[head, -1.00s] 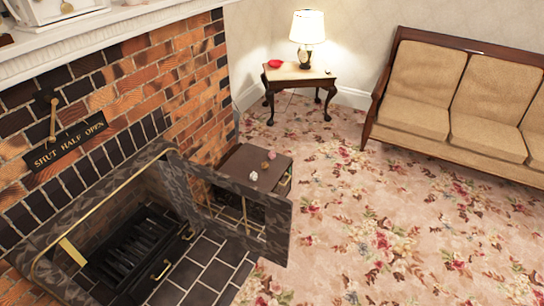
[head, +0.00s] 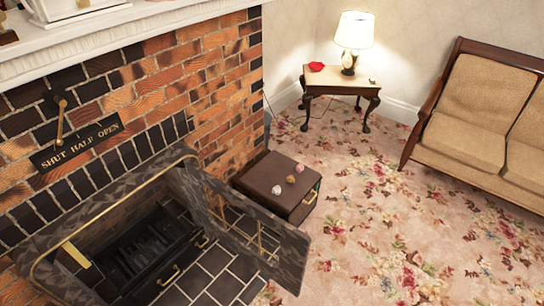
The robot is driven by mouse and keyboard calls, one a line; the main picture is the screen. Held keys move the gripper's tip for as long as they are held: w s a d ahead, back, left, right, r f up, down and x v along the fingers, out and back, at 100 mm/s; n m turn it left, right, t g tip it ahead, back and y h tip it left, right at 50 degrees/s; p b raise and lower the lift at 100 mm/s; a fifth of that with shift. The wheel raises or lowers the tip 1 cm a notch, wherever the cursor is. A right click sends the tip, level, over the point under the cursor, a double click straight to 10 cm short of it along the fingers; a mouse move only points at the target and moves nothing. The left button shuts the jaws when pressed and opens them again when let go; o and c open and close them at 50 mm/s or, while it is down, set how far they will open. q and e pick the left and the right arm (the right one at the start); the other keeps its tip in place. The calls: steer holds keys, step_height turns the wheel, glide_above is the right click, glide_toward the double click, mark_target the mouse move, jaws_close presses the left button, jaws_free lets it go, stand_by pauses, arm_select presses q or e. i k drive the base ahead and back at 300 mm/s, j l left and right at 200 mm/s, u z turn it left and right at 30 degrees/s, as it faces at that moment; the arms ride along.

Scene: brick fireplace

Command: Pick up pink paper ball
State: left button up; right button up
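Three small crumpled balls lie on top of a low dark brown box beside the fireplace. The farthest one looks pink (head: 299,168). A tan or orange ball (head: 290,179) lies just in front of it, and a whitish ball (head: 276,190) is nearest to me. They are small, so their exact colours are hard to tell. The brown box (head: 262,172) has a handle on its right side. Neither of my grippers shows in the head view.
The fireplace's open patterned door (head: 290,262) swings out in front of the box, over the dark tiled hearth (head: 222,288). A side table (head: 335,86) with a lit lamp (head: 354,32) stands behind. A sofa (head: 480,115) is at right. The floral carpet (head: 370,220) between is clear.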

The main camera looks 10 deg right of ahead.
mark_target(300, 168)
steer(key=i+l+u, duration=0.4)
steer(key=l, duration=0.25)
steer(key=i+l+u, duration=0.1)
steer(key=l+u, duration=0.3)
steer(key=l, duration=0.25)
steer(key=i+l+u, duration=0.1)
steer(key=l+u, duration=0.3)
steer(key=l, duration=0.4)
steer(key=l+u, duration=0.45)
steer(key=l, duration=0.3)
